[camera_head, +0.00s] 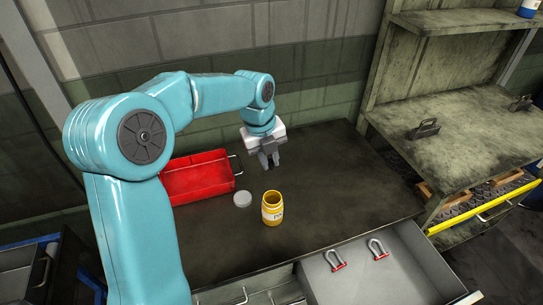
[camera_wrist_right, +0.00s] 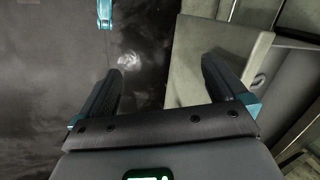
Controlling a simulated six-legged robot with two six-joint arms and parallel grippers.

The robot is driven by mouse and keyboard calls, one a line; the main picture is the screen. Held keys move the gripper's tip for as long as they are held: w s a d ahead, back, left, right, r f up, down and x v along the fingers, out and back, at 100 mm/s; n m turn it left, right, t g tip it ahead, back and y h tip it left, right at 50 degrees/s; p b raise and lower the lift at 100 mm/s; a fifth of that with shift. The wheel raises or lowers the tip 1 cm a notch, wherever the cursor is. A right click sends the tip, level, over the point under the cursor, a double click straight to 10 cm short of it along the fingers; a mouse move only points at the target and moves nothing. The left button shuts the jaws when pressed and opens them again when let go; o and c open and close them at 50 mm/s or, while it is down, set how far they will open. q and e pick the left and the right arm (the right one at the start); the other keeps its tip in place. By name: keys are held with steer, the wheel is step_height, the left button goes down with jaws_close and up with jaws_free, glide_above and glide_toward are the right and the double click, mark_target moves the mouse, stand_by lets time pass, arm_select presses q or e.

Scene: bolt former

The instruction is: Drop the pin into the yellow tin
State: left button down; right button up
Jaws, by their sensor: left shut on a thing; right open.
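The yellow tin (camera_head: 272,210) stands upright and open on the dark bench top in the head view. A round grey lid (camera_head: 242,199) lies on the bench just left of it. My left gripper (camera_head: 269,162) is above the bench, behind the tin and apart from it, pointing down. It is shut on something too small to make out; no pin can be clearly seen. My right gripper (camera_wrist_right: 165,85) shows only in the right wrist view, with its fingers wide apart and nothing between them.
A red tray (camera_head: 198,178) sits left of the gripper on the bench (camera_head: 335,185). An open drawer (camera_head: 375,275) at the front holds two shackles (camera_head: 334,261) with red pins. A worn cabinet (camera_head: 460,130) stands at the right. The bench right of the tin is clear.

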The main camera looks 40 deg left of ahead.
arm_select(q)
steer(key=shift+a+f+b, duration=0.15)
steer(key=shift+f+b, duration=0.3)
steer(key=shift+f, duration=0.15)
step_height(320, 180, down, 5)
steer(key=b, duration=0.4)
steer(key=shift+r, duration=0.15)
steer(key=c, duration=1)
jaws_free()
steer(key=r, duration=0.5)
steer(key=s+r, duration=0.1)
steer(key=r, duration=0.4)
steer(key=s+a+r, duration=0.1)
steer(key=r, duration=0.5)
steer(key=shift+s+p, duration=0.15)
steer(key=shift+p, duration=0.2)
